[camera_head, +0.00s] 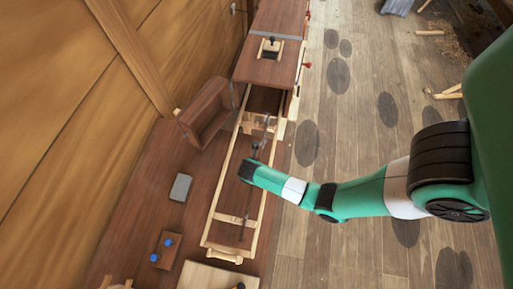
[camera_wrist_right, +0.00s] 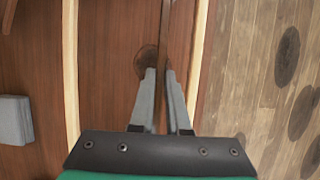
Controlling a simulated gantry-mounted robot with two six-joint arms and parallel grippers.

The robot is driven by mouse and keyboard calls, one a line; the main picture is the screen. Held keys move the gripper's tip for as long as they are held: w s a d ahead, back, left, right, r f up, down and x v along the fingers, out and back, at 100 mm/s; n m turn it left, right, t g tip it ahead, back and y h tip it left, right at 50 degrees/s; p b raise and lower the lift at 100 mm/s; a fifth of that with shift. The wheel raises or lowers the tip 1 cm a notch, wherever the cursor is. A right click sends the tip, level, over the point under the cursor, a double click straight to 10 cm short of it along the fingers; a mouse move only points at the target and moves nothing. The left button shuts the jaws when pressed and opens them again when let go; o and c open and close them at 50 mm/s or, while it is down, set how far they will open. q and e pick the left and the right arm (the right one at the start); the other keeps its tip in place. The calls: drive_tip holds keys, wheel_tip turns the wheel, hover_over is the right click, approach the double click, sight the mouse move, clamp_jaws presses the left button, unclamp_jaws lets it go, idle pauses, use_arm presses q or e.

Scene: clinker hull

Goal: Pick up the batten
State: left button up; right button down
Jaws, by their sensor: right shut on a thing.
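The batten (camera_wrist_right: 165,28) is a thin dark brown strip that runs lengthwise, away from my right gripper in the right wrist view. My right gripper (camera_wrist_right: 160,74) is shut on it, with one grey finger on each side. In the head view my right gripper (camera_head: 254,152) is over the long pale wooden frame (camera_head: 224,185) on the bench, between its two rails. The fingers hide part of the batten. I cannot tell whether the batten touches the bench. My left gripper is not in view.
An open brown box (camera_head: 207,113) stands left of the frame. A grey block (camera_head: 181,187) and a brown block with blue knobs (camera_head: 165,250) lie further down the bench. A pale board (camera_head: 205,278) is at the near end. Open floor lies right of the bench.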

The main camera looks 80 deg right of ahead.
drive_tip(key=shift+r, duration=0.55)
drive_tip(key=r, duration=0.1)
drive_tip(key=r+p, duration=0.1)
drive_tip(key=r, duration=0.1)
drive_tip(key=shift+s+a+r, duration=0.3)
drive_tip(key=shift+a+r, duration=0.05)
drive_tip(key=s+a+r+p, duration=0.3)
drive_tip(key=s+a+r, duration=0.5)
drive_tip(key=s, duration=0.2)
drive_tip(key=shift+a, duration=0.3)
